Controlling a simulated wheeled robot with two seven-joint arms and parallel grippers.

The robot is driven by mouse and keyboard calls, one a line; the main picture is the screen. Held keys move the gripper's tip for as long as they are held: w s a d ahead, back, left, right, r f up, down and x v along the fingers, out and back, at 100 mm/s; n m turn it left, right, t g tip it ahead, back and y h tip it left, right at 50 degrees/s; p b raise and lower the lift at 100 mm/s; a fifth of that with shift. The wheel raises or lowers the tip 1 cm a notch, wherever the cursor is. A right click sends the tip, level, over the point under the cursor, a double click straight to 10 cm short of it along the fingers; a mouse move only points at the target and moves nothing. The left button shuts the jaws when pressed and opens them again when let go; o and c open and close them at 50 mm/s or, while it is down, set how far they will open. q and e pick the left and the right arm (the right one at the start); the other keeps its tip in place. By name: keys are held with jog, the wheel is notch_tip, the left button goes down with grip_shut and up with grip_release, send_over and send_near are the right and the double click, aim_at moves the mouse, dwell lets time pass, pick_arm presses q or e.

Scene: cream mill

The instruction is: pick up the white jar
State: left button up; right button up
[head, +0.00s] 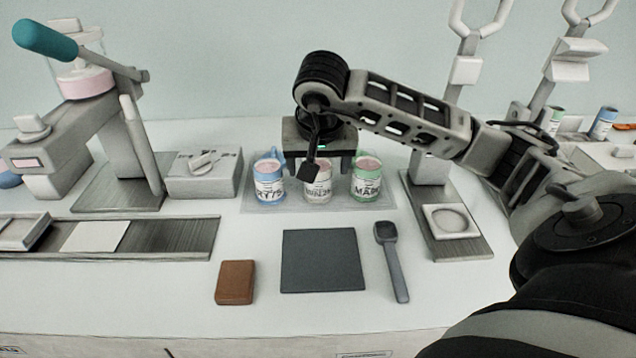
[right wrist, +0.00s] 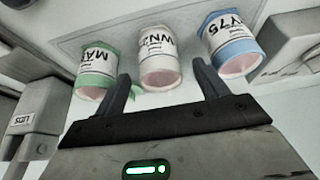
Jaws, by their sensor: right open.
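The white jar (head: 317,187) stands upright on a pale mat, between a blue jar (head: 269,187) and a green jar (head: 366,183). In the right wrist view, the white jar (right wrist: 160,62) shows in the gap between the open fingertips (right wrist: 162,72), with nothing gripped. The green jar (right wrist: 96,68) is beside the left finger and the blue jar (right wrist: 232,48) beside the right one. My left gripper is not in view.
A dark square pad (head: 322,261), a brown block (head: 235,282) and a grey scoop (head: 391,262) lie in front of the jars. A press with a teal handle (head: 45,40) stands left, beside a grey box (head: 203,176). A metal stand (head: 450,218) is at right.

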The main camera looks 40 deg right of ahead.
aim_at(318, 177)
jog(key=x, duration=0.4)
jog(key=shift+w+d+f, duration=0.1)
jog(key=shift+f, duration=0.25)
jog(key=c, duration=1.1)
jog(key=shift+r, duration=0.1)
